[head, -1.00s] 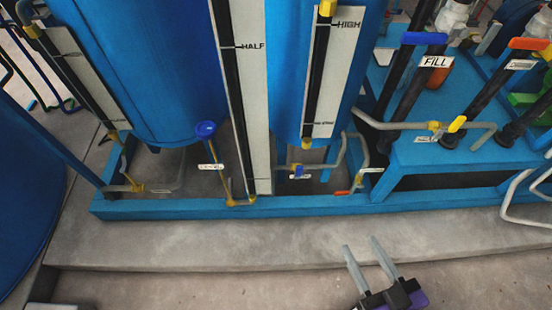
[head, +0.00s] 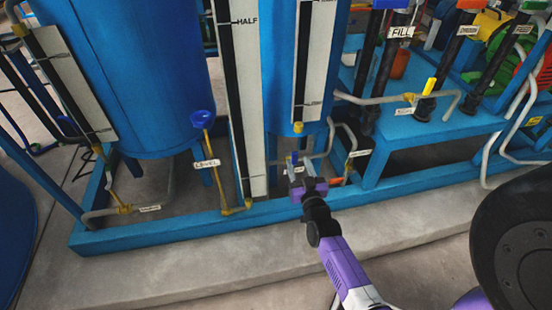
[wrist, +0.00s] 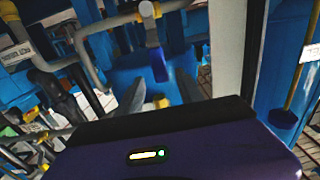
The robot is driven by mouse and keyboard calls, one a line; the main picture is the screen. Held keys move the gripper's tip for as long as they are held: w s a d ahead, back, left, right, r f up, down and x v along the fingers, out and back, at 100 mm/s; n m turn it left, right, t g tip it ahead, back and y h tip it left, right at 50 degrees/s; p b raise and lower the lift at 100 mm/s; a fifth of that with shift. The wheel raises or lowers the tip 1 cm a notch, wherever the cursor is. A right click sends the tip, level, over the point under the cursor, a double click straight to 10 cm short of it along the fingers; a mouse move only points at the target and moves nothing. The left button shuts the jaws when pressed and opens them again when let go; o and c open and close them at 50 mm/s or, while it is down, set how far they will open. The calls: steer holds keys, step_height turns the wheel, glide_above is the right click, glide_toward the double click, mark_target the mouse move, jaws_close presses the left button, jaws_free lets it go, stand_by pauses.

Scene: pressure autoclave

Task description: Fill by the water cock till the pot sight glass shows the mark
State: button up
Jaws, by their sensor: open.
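The blue pot (head: 280,60) carries a sight glass with a white scale board (head: 328,45); its liquid level cannot be told. A taller gauge board marked HALF (head: 243,60) stands left of it. In the head view my gripper (head: 297,172) partly hides this cock. A FILL label (head: 400,32) hangs on a black pipe topped by a blue lever (head: 392,3).
A yellow-levered cock (head: 430,87) is at right. The blue frame rail (head: 160,233) runs along the front. The concrete floor (head: 190,285) before it is clear.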

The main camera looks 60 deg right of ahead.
steer(key=b+x, duration=0.1)
steer(key=x, duration=0.6)
steer(key=shift+w+d+b, duration=0.2)
steer(key=shift+w+b, duration=0.1)
jaws_close()
stand_by(1.2)
